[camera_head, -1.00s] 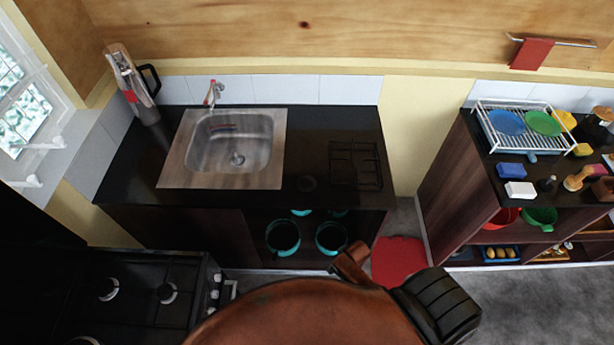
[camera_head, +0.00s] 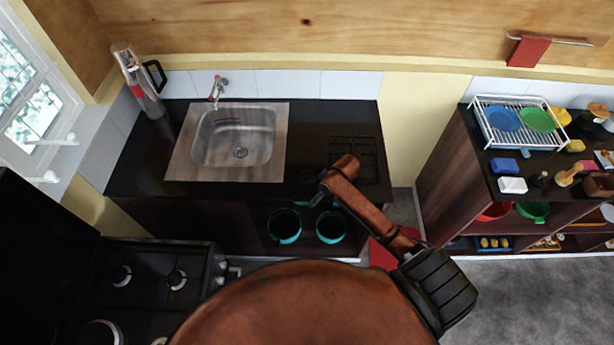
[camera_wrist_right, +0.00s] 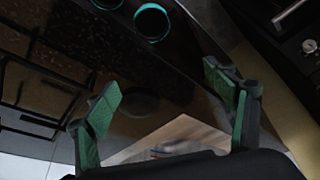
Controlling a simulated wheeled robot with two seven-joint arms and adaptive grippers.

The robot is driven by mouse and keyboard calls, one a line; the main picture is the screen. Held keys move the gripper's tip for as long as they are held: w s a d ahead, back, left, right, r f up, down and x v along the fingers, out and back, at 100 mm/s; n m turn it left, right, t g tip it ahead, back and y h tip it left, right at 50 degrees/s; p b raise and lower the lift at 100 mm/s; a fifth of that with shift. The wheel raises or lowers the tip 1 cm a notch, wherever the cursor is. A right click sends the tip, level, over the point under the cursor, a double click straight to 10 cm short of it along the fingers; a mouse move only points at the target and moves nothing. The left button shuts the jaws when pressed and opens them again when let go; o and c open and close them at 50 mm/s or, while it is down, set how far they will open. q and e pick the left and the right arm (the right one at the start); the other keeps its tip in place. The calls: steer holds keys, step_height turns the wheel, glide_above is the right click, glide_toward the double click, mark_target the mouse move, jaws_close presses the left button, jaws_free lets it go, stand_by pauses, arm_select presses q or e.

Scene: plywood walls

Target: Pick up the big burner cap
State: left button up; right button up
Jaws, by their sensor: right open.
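The big burner cap looks to be a dark round disc (camera_head: 307,176) lying on the black countertop, right of the sink. In the right wrist view it shows faintly as a dark disc (camera_wrist_right: 138,103) between and beyond the fingers, nearer the left finger. My right gripper (camera_head: 318,198) is over the front edge of the counter, close to the disc. Its green-padded fingers (camera_wrist_right: 165,88) are spread open with nothing between them. The gap to the disc is hard to judge. My left gripper is not in view.
A steel sink (camera_head: 236,140) is left of the disc and a black grate (camera_head: 357,158) right of it. Teal pots (camera_head: 284,226) stand below the counter. A stove (camera_head: 140,275) is at lower left, and a shelf unit with a dish rack (camera_head: 515,120) at right.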

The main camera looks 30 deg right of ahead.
glide_toward(309, 177)
steer(key=shift+t, duration=0.3)
steer(key=shift+s+p+x, duration=0.1)
steer(key=shift+p+x, duration=0.35)
steer(key=shift+x, duration=1.55)
steer(key=shift+s+p+x, duration=0.15)
steer(key=shift+p+x, duration=0.25)
steer(key=shift+x, duration=1.6)
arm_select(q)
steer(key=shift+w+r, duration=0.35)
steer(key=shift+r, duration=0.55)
arm_select(e)
steer(key=shift+a, duration=0.1)
steer(key=shift+c, duration=0.4)
steer(key=c, duration=1.2)
